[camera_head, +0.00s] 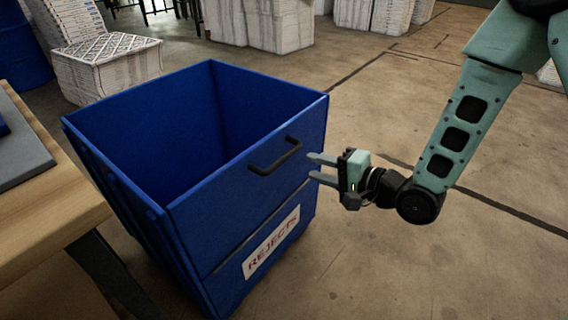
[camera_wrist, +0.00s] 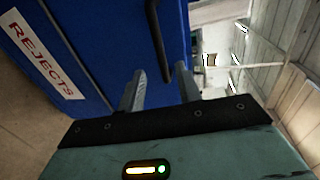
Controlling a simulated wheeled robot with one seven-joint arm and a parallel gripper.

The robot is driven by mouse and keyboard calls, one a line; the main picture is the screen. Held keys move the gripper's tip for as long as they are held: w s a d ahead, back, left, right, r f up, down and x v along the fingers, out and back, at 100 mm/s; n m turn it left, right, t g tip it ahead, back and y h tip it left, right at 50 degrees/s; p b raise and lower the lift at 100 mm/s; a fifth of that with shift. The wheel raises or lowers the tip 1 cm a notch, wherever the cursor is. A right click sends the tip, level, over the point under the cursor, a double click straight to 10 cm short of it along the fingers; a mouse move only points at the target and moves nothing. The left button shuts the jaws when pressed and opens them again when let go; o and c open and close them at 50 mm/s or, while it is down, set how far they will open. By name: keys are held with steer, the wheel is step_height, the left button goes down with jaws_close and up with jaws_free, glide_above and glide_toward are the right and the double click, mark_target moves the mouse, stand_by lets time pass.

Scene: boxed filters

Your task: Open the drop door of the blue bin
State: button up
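The blue bin (camera_head: 190,225) stands on the floor, open at the top and empty as far as I can see. Its drop door (camera_head: 240,195) is the upper front panel, closed upright, with a dark bar handle (camera_head: 275,157) near its top. My gripper (camera_head: 315,168) is just right of the handle, fingers apart and pointing at the door. In the wrist view, the handle (camera_wrist: 157,40) runs down toward the space between the two open fingertips (camera_wrist: 158,85). The fingers hold nothing. I cannot tell whether the handle's end lies between them.
A white REJECTS label (camera_head: 271,243) is on the lower front panel. A wooden table (camera_head: 45,200) stands close at the bin's left. Stacks of boxed filters (camera_head: 105,65) are behind. The floor (camera_head: 430,270) to the right is clear.

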mark_target(284, 155)
steer(key=b+x, duration=0.2)
steer(key=x, duration=0.8)
jaws_close()
